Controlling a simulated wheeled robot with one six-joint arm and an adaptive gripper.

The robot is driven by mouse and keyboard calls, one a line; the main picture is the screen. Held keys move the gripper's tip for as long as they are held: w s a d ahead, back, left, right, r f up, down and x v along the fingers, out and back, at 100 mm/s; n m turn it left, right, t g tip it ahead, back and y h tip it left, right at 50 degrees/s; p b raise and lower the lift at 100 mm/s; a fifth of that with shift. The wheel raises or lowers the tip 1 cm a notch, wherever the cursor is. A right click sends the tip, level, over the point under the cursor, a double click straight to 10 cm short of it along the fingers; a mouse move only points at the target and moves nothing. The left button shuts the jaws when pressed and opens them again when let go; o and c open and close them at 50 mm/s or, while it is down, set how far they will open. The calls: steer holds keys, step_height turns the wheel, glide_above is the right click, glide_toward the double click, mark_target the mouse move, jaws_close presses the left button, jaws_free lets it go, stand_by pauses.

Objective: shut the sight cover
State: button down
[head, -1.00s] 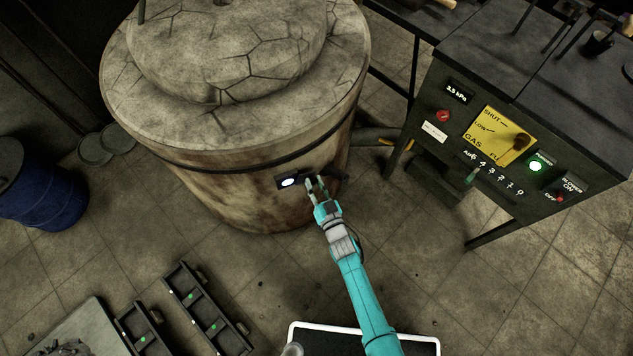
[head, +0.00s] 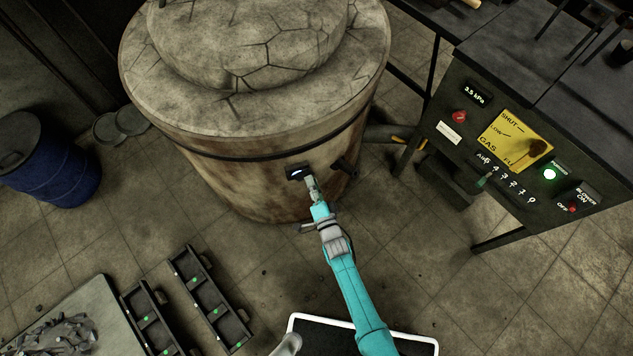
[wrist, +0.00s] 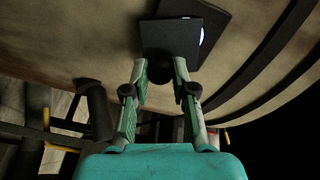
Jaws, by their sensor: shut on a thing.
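The sight cover (wrist: 170,38) is a dark flat plate on the rusty furnace wall. In the wrist view it lies over most of a dark sight port frame (wrist: 205,12). A thin bright strip of the port's glow (wrist: 201,37) shows at the plate's right edge. In the head view the port (head: 297,173) shows a narrow bright sliver. My gripper (wrist: 161,70) is at the plate's lower edge, fingers on both sides, shut on the cover. What exactly lies between the fingertips is dark and hard to see. My gripper (head: 311,184) also shows in the head view.
The furnace (head: 240,170) stands in front of me. A dark pipe stub (head: 345,167) sticks out right of the port. The gas control cabinet (head: 500,185) is at right, a blue drum (head: 50,175) at left. Open floor lies between the furnace and the black trays (head: 210,300).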

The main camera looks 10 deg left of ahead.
steer(key=shift+s+a+r+m, duration=0.15)
steer(key=shift+a+m, duration=0.1)
steer(key=shift+m, duration=0.5)
steer(key=shift+s+a+m, duration=0.15)
steer(key=shift+a+m, duration=0.15)
steer(key=shift+m, duration=0.4)
steer(key=shift+s+a+r+m, duration=0.15)
steer(key=shift+a+m, duration=0.1)
steer(key=shift+m, duration=0.5)
steer(key=c, duration=1)
jaws_free()
steer(key=shift+f, duration=0.1)
steer(key=shift+o, duration=0.2)
steer(key=v, duration=1.2)
